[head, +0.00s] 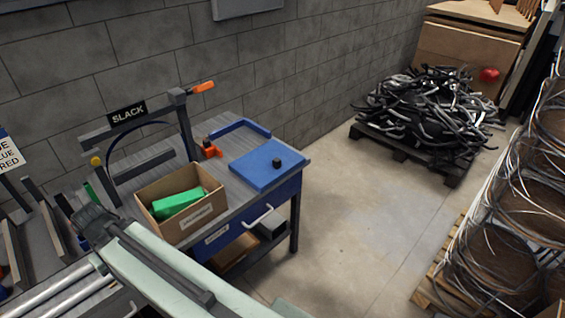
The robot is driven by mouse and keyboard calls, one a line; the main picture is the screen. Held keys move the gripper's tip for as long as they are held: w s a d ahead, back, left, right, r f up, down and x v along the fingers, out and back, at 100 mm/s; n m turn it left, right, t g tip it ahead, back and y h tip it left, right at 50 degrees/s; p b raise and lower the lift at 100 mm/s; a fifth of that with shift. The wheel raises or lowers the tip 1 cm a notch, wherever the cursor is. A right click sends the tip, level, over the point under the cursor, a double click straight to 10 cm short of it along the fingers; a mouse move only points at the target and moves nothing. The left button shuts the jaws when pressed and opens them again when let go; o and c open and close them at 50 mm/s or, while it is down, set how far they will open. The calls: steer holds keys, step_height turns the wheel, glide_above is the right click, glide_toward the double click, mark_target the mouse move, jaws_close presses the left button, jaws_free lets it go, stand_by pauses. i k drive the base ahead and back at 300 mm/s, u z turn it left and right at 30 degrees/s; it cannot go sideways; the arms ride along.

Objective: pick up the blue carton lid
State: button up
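The blue carton lid (254,173) is a flat blue square with a small black knob (277,162) on top. It lies flat on the right end of the grey-topped workbench (228,150), near the front right corner. Nothing covers it and nothing touches it from above. My pale green arm crosses the lower left, with a dark joint at its far end, to the left of the lid and apart from it. I cannot make out gripper fingers in this view.
An open cardboard box (205,217) with a green item (178,204) stands left of the lid. The floor (355,220) right of the bench is clear.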

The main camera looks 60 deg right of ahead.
mark_target(264, 167)
steer(key=z, duration=2.9)
steer(key=k, duration=0.85)
steer(key=u, duration=0.9)
steer(key=i, duration=1.05)
steer(key=u, duration=0.05)
